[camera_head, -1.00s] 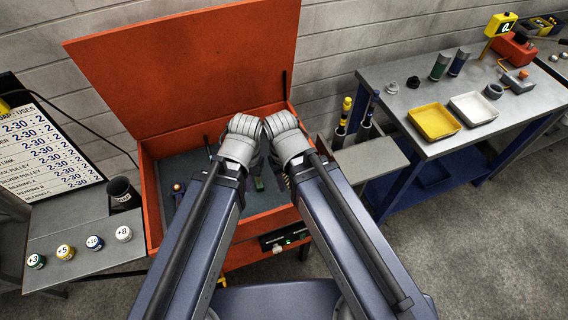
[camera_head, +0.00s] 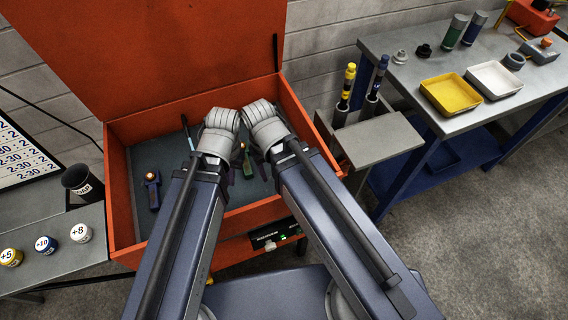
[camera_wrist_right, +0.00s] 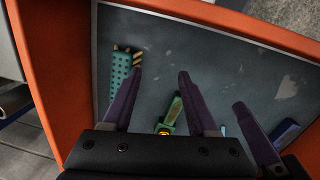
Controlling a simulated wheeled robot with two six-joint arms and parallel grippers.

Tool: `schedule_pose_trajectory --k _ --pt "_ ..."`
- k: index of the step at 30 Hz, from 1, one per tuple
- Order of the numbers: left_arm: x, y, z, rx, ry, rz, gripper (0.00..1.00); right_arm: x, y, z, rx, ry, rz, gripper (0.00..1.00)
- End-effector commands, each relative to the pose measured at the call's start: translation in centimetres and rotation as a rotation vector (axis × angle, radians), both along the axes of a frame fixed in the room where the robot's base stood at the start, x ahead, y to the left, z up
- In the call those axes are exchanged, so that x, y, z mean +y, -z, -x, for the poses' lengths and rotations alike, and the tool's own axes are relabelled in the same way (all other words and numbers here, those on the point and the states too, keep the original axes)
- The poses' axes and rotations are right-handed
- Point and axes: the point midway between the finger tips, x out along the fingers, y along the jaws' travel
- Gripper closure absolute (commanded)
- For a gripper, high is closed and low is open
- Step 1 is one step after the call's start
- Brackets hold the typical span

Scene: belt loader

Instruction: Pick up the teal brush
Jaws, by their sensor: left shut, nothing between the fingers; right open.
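The teal brush (camera_wrist_right: 122,68) lies in the orange box, at the upper left of the right wrist view; its face is dotted and tan bristles show at one end. In the head view it is hidden, apparently behind my right arm. My right gripper (camera_wrist_right: 160,72) is open and empty above the box floor, its left fingertip close to the brush in the picture. My left gripper (camera_head: 231,170) is shut and empty over the box, close beside the right one; its fingers are mostly hidden by the arm.
The orange box (camera_head: 118,205) has raised walls and an open lid. Inside lie a blue tool (camera_head: 152,190), a green tool (camera_wrist_right: 172,112) with an orange knob, and a thin light-blue-ended item (camera_head: 188,132). A grey holder (camera_head: 378,142) stands right of the box.

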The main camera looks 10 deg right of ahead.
Motion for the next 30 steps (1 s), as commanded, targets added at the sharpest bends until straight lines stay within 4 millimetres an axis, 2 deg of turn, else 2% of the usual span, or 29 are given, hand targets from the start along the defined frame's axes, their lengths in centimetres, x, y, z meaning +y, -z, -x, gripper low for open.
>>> schedule_pose_trajectory --k 1,6,10,14,19,27,30 --pt "0.0 1.6 0.0 0.0 0.001 0.0 1.0 -0.3 1.6 -1.8 -0.002 0.016 -0.009 0.34" --pt "0.0 2.2 0.0 0.0 0.001 0.0 1.0 -2.9 2.3 -8.9 -0.015 0.085 -0.061 0.15" --pt "0.0 2.0 0.0 0.0 0.001 0.0 1.0 -5.0 2.2 -12.4 -0.025 0.121 -0.091 0.12" --pt "0.0 2.0 0.0 0.0 0.001 0.0 1.0 -5.9 2.1 -13.5 -0.031 0.134 -0.103 0.12" --pt "0.0 2.5 0.0 0.0 0.001 0.0 1.0 -5.9 2.7 -13.3 -0.032 0.134 -0.103 0.12" --pt "0.0 4.8 0.0 0.0 0.001 0.0 1.0 -5.9 4.9 -13.3 -0.032 0.134 -0.103 0.12" --pt "0.0 4.7 0.0 0.0 0.001 0.0 1.0 -5.9 4.9 -13.3 -0.032 0.134 -0.103 0.12"
